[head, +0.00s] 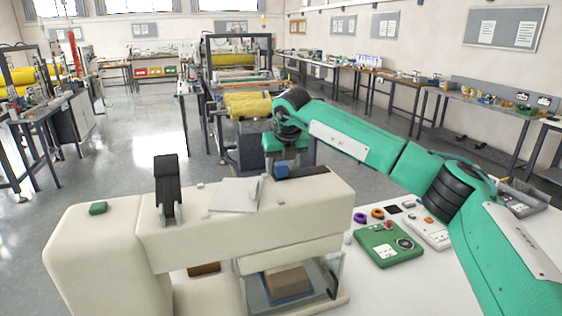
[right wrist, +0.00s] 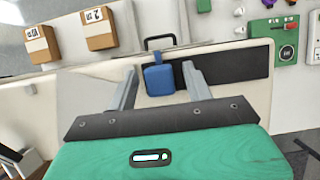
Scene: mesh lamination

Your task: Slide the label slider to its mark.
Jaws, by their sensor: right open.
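The blue label slider (right wrist: 159,80) sits on the cream machine (right wrist: 90,90), at the left end of a dark strip (right wrist: 235,66) in the right wrist view. My right gripper (right wrist: 159,72) is open, with one grey finger on each side of the slider and gaps between. In the head view, a blue piece (head: 281,171) shows on top of the machine (head: 100,245), just below my right gripper (head: 285,158), whose fingers are mostly hidden. I cannot make out the slider's mark. My left gripper is not in view.
A black upright part (head: 167,188) and a pale plate (head: 236,195) are on the machine's top. A brown box (head: 287,281) sits inside its lower opening. A green control box (head: 385,245) stands on the white table (head: 400,290) at right.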

